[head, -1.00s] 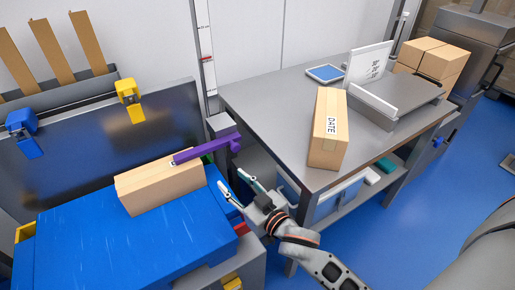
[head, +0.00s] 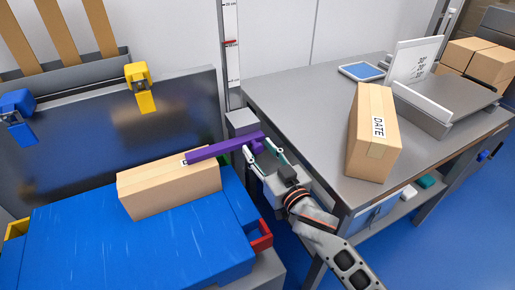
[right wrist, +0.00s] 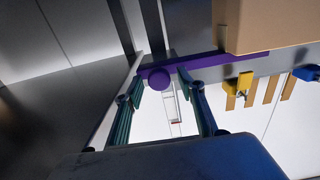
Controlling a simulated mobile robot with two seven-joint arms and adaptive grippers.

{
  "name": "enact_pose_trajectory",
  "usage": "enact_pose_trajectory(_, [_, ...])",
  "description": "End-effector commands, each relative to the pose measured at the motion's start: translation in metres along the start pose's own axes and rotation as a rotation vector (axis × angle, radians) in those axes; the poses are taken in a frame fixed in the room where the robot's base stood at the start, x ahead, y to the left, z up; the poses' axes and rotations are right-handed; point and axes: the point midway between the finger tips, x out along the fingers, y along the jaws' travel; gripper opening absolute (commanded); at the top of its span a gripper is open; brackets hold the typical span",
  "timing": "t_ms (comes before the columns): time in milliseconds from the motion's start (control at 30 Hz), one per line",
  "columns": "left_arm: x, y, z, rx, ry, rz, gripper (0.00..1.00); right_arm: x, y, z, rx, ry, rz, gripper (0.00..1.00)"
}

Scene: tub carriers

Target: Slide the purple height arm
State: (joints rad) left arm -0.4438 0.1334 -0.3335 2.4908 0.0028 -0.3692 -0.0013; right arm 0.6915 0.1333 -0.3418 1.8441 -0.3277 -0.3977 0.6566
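The purple height arm (head: 205,153) reaches out level from beside a ruled post, over the top of a cardboard box (head: 165,190) on the blue surface. Its round purple knob shows in the right wrist view (right wrist: 159,79). My right gripper (head: 260,152) is at the arm's right end, with its fingers apart on either side of the knob. In the right wrist view (right wrist: 160,84) a gap shows between the fingers and the knob, mostly at its right. Contact is not clear. My left gripper is not in view.
The ruled post (head: 231,60) with a red mark stands behind. A grey table (head: 310,100) at right bears a box labelled DATE (head: 375,135). Yellow (head: 141,88) and blue (head: 16,112) clamps sit on the dark panel. A red bin edge (head: 262,237) is below the gripper.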

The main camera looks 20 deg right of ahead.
Motion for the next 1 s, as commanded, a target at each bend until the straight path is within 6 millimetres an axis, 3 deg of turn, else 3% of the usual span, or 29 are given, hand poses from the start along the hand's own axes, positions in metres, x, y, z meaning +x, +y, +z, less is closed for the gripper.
enact_pose_trajectory(200, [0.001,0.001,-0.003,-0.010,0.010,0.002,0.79,0.013,0.000,0.001,0.000,-0.002,0.001,0.39])
enact_pose_trajectory(500, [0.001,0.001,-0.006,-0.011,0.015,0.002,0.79,0.015,0.000,0.000,0.000,-0.001,0.000,0.39])
enact_pose_trajectory(667, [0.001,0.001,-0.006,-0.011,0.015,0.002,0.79,0.014,0.000,0.000,0.000,-0.001,0.000,0.00])
enact_pose_trajectory(867, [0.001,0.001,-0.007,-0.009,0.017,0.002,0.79,0.015,0.000,-0.002,0.000,0.001,0.000,0.00])
enact_pose_trajectory(1000, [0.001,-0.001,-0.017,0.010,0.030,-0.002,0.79,0.015,0.000,-0.018,-0.002,0.009,0.001,0.00])
